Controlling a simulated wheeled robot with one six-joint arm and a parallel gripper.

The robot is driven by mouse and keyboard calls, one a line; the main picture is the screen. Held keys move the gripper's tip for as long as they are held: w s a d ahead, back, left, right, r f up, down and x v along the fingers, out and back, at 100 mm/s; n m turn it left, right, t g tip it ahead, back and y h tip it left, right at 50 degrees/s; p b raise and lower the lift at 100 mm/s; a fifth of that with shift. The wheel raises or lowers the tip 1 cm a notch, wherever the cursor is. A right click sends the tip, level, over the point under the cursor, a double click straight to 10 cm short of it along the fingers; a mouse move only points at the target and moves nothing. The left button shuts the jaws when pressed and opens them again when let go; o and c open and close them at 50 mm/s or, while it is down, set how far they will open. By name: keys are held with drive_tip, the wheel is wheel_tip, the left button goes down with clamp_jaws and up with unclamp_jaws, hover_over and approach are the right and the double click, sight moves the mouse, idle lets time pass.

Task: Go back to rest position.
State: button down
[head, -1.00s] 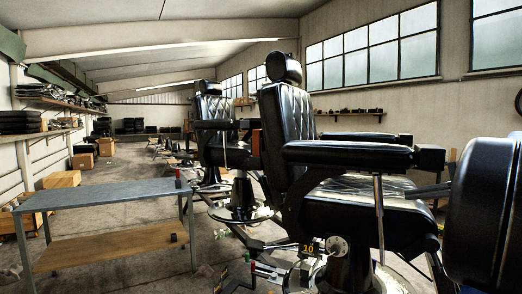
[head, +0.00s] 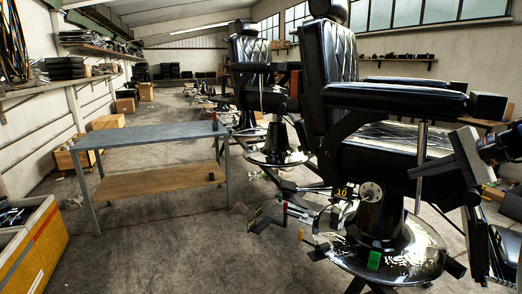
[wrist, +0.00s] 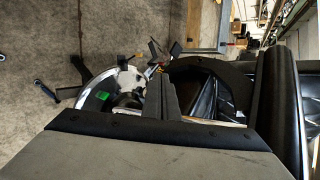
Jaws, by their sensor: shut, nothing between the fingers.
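My gripper (wrist: 162,98) is shut and empty in the wrist view, its fingers together in front of the barber chair. In the head view my gripper (head: 430,167) is at the right, in front of the chair seat and below the armrest. The black barber chair (head: 410,100) stands upright on a shiny round base (head: 420,245). The wrist view shows part of that base (wrist: 92,102) and a long black padded part (wrist: 277,110) at the right. I cannot tell if my gripper touches the chair.
A grey-topped table (head: 150,136) with a wooden lower shelf (head: 150,183) stands left of the chair. A yellow box (head: 38,255) is at the front left. A second barber chair (head: 250,75) stands behind. Bare floor (head: 170,240) lies between box and chair.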

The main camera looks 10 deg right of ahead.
drive_tip(key=s+a+f+n+g+h, duration=0.4)
drive_tip(key=s+a+f+n, duration=1)
drive_tip(key=s+a+f, duration=0.4)
wheel_tip(320, 180, down, 3)
drive_tip(key=shift+a+r+n+h, duration=0.2)
drive_tip(key=shift+a+n+h, duration=0.25)
drive_tip(key=shift+h, duration=0.45)
